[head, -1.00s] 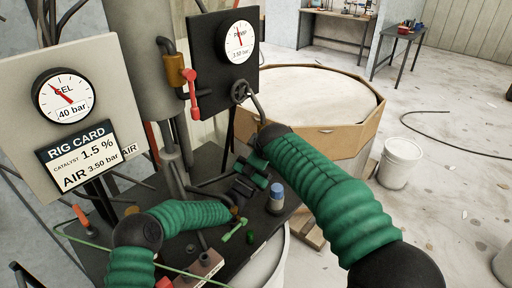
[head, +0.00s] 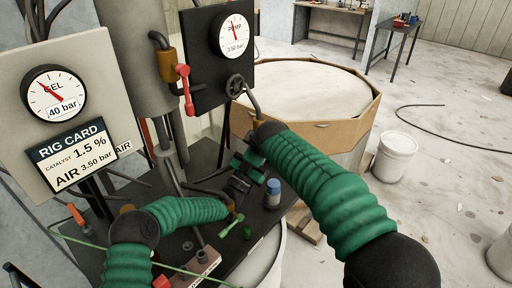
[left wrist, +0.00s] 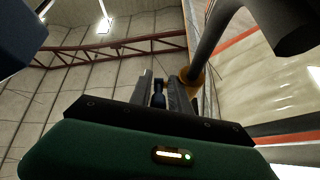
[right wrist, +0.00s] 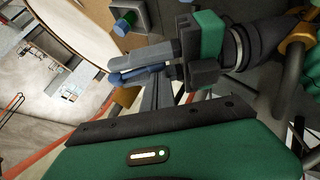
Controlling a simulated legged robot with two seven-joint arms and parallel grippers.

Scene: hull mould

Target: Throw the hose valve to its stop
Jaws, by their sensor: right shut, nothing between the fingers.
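A red-handled valve (head: 185,88) is on the pipe left of the pump panel. A small green-handled valve (head: 232,226) is low on the black bench; I cannot tell which is the hose valve. My right gripper (right wrist: 155,92) is shut and empty, close to a blue bar (right wrist: 135,73) beside grey finger-like parts. My left gripper (left wrist: 163,92) has a dark blue piece showing between its fingers; whether it is gripped is unclear. A grey pipe with an orange collar (left wrist: 192,76) runs beside it. In the head view both hands crowd together above the bench and their fingertips are hard to separate.
A gel gauge panel (head: 93,62) and a pump panel (head: 210,88) stand behind. A white bucket (head: 393,158) stands on the floor at right.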

